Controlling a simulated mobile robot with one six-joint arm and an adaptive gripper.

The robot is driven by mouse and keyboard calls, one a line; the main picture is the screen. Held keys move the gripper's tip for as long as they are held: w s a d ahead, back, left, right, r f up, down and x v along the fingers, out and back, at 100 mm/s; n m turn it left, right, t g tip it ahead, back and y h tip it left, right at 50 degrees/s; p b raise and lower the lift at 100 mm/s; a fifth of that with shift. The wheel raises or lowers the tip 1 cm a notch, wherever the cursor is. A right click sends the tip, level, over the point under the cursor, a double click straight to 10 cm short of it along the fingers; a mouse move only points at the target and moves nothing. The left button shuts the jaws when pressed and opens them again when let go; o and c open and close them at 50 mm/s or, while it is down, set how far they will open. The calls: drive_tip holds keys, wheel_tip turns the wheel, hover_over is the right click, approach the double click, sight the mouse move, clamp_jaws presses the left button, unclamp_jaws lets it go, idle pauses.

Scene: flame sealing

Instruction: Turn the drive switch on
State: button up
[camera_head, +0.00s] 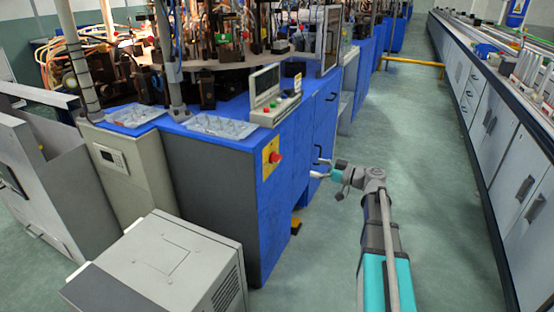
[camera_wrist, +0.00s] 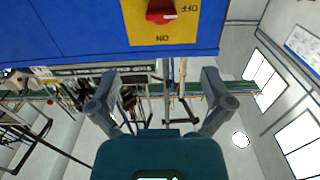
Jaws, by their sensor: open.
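The drive switch is a red knob (camera_head: 275,157) on a yellow plate (camera_head: 267,168), on the side of the blue machine cabinet. In the wrist view the knob (camera_wrist: 161,11) is at the top edge and partly cut off. Its yellow plate (camera_wrist: 185,32) carries upside-down OFF lettering at right and ON below the knob. I cannot tell for certain which label the knob points to. My gripper (camera_head: 319,168) is open and empty, to the right of the switch and apart from it. Its spread fingers also show in the wrist view (camera_wrist: 158,76).
The blue cabinet (camera_head: 215,185) fills the left middle, with a control panel (camera_head: 277,108) on top. A grey box (camera_head: 165,265) stands in front at lower left. A long grey cabinet row (camera_head: 500,130) lines the right.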

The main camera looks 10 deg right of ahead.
sight(281, 158)
drive_tip(key=shift+w+a, duration=0.1)
drive_tip(key=shift+a, duration=0.1)
drive_tip(key=x, duration=1.3)
drive_tip(key=shift+w+a, duration=0.15)
drive_tip(key=shift+a, duration=0.05)
